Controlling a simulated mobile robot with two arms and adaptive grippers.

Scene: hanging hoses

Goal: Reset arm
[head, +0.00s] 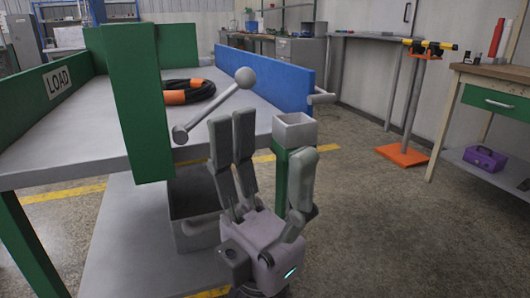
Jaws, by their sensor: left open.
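My left gripper (267,134) is in the lower middle of the head view, with its fingers pointing up. It is open, with two grey fingers on the left and one on the right, and nothing shows between them. It stands in front of the near right corner of a grey load table (75,160). A coiled black and orange hose (188,92) lies on the table, well behind the gripper and apart from it. My right gripper is not in view.
A green post (140,105) and a blue side panel (285,80) rise from the table. A grey lever with a ball end (244,77) and a square grey socket (294,130) are close behind the fingers. Floor at right is clear up to an orange-based stand (402,156) and workbench (490,75).

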